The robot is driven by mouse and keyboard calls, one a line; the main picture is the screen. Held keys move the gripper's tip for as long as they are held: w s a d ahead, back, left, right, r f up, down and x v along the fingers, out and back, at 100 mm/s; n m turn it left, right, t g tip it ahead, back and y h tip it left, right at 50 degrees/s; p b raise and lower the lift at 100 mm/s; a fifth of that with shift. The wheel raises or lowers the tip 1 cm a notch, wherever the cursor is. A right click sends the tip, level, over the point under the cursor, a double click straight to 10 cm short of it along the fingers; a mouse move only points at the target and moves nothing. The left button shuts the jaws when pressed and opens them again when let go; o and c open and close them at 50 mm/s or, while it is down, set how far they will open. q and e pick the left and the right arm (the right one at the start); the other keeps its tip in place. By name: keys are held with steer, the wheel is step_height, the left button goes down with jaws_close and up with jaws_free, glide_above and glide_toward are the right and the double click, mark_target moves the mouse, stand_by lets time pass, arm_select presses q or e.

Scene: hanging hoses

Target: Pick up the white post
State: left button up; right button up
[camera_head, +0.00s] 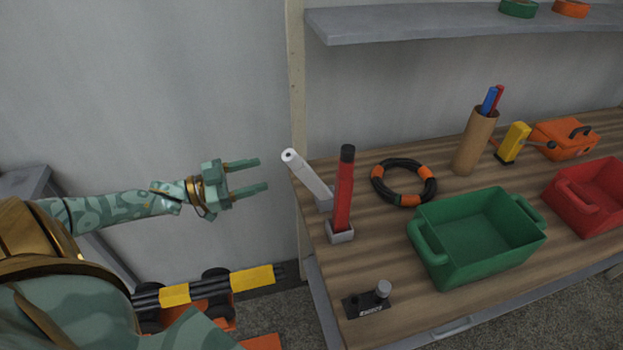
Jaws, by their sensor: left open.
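The white post (307,178) stands tilted at the left edge of the wooden workbench, leaning up and to the left out of a small grey holder (325,204). Its round upper end has a dark hole. My left gripper (264,174) comes in from the left with its two fingers spread and pointing right, toward the top of the post. The gripper is open and empty, with a small gap in the picture between its fingertips and the post. My right gripper is not in view.
A red post (343,190) with a black cap stands close right of the white post. A black-and-orange ring (404,181), a green bin (478,238), a cardboard tube (474,142) and a red bin (591,197) lie farther right. A small black device (367,304) sits at the front. A shelf (460,23) hangs above.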

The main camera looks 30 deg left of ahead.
arm_select(q)
steer(key=b, duration=0.6)
glide_toward(320, 181)
steer(key=b+x, duration=0.1)
steer(key=x, duration=0.2)
steer(key=b+x, duration=0.2)
steer(key=x, duration=0.1)
steer(key=f+b+x, duration=0.1)
steer(key=x, duration=0.2)
steer(key=shift+w+a, duration=0.15)
steer(key=shift+w, duration=0.2)
steer(key=shift+w+r, duration=0.1)
steer(key=shift+r, duration=0.1)
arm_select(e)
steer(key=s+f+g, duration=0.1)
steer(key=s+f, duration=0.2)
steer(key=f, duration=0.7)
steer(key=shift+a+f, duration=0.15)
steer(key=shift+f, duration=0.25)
arm_select(q)
jaws_close()
